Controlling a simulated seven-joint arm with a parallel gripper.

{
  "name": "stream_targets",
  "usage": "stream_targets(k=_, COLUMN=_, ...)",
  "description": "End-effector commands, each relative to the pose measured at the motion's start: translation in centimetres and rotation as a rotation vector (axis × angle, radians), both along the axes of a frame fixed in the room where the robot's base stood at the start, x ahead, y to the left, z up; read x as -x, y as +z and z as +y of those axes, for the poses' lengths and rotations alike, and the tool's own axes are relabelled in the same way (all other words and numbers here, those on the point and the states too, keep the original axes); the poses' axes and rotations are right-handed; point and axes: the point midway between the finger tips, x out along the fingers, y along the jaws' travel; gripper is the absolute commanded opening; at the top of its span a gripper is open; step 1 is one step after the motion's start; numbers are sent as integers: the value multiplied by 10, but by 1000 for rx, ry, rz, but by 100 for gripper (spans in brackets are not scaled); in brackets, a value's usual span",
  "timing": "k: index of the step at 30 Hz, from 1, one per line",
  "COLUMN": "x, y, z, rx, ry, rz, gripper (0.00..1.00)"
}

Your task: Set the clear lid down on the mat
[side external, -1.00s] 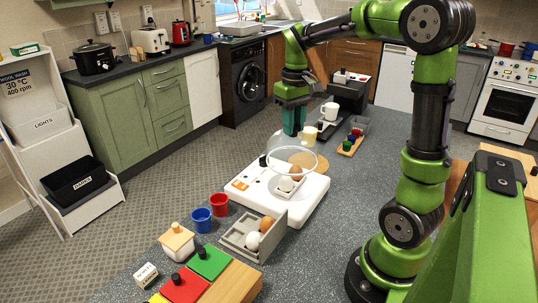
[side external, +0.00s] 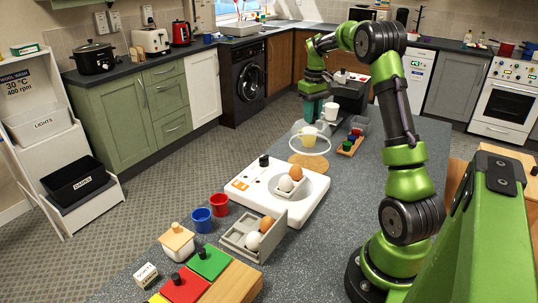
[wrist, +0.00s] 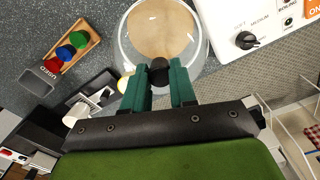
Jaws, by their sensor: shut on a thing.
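The clear lid (side external: 298,143) is a see-through dome with a pale rim. My gripper (side external: 313,112) is shut on its black knob (wrist: 159,72), between the green fingers (wrist: 163,85) in the wrist view. The lid looks level and hangs over or close to the round tan mat (side external: 309,162). In the wrist view the mat (wrist: 160,28) shows through the lid (wrist: 122,40), nearly filling its ring. I cannot tell how large the gap between rim and mat is. The knob is hidden in the side view.
The white egg cooker (side external: 245,185) stands in front of the mat, with eggs in its tray. A yellow cup (side external: 308,135) is just behind the lid, near a white mug (side external: 330,111). A wooden board with coloured pieces (side external: 350,146) is to the right. Open counter lies right of the cooker.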

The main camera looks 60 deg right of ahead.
Motion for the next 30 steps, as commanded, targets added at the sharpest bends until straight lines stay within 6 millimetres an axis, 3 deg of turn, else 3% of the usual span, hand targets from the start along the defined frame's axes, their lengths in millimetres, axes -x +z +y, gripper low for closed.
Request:
stream_targets(k=18, x=0, y=-58, z=1, rx=-1, ry=-1, rz=1, gripper=0)
stream_targets(k=30, x=0, y=-65, z=0, rx=0, ry=0, rz=-1, gripper=0)
